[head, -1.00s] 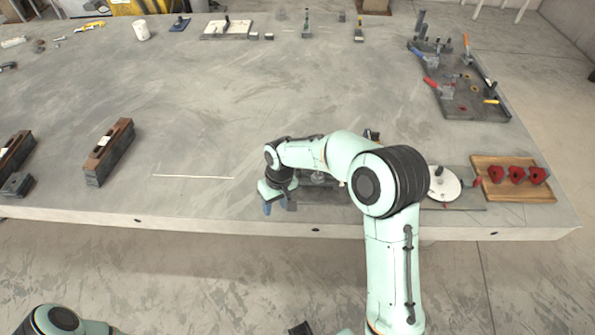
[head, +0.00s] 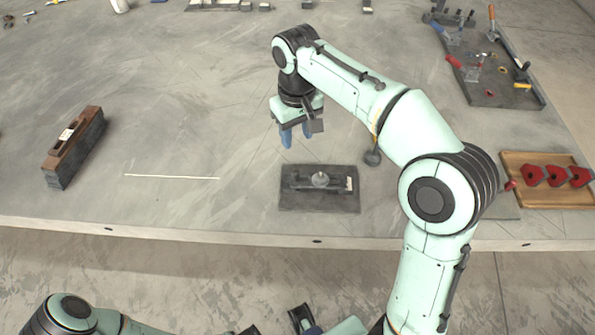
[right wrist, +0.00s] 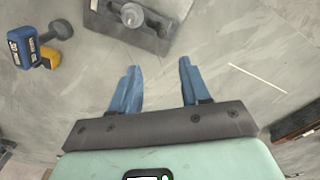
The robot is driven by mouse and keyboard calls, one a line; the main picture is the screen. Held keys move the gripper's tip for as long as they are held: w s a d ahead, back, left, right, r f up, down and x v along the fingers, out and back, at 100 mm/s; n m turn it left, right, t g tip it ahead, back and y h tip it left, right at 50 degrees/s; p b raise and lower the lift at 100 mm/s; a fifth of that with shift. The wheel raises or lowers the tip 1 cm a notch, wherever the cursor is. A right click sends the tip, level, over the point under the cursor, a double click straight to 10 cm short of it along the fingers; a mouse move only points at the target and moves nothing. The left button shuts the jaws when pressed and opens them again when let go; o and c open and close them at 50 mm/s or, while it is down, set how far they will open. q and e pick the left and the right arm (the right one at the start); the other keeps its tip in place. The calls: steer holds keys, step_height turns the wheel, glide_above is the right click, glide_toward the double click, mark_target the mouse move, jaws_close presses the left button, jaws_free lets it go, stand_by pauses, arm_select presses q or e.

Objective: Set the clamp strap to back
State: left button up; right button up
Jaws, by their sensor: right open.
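The clamp strap fixture (head: 318,181), a dark bar with a pale round knob on its middle, lies across a dark base plate (head: 345,204) near the table's front edge. A small pale label is at the bar's right end. In the right wrist view the plate (right wrist: 165,45) and knob (right wrist: 131,14) are at the top, partly cut off. My right gripper (head: 297,136) is above the table, behind and slightly left of the plate in the head view. Its blue fingers (right wrist: 158,72) are apart with nothing between them.
A brown-topped block (head: 74,146) stands left, with a white strip (head: 172,177) on the table. A wooden tray (head: 540,197) with red parts is at right, a dark tool board (head: 487,92) behind it. The wrist view shows a blue-and-yellow power tool (right wrist: 28,45) beside the plate.

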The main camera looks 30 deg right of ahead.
mark_target(296, 171)
steer(key=f+b, duration=0.2)
steer(key=f, duration=0.5)
steer(key=f+b, duration=0.2)
steer(key=f, duration=0.6)
steer(key=shift+s+a+f, duration=0.1)
steer(key=shift+a+f, duration=0.05)
steer(key=shift+a, duration=0.05)
arm_select(q)
steer(key=shift+t, duration=0.3)
steer(key=f, duration=0.4)
steer(key=shift+w+a+f, duration=0.15)
steer(key=shift+w+a, duration=0.05)
steer(key=shift+w, duration=0.2)
arm_select(e)
jaws_close()
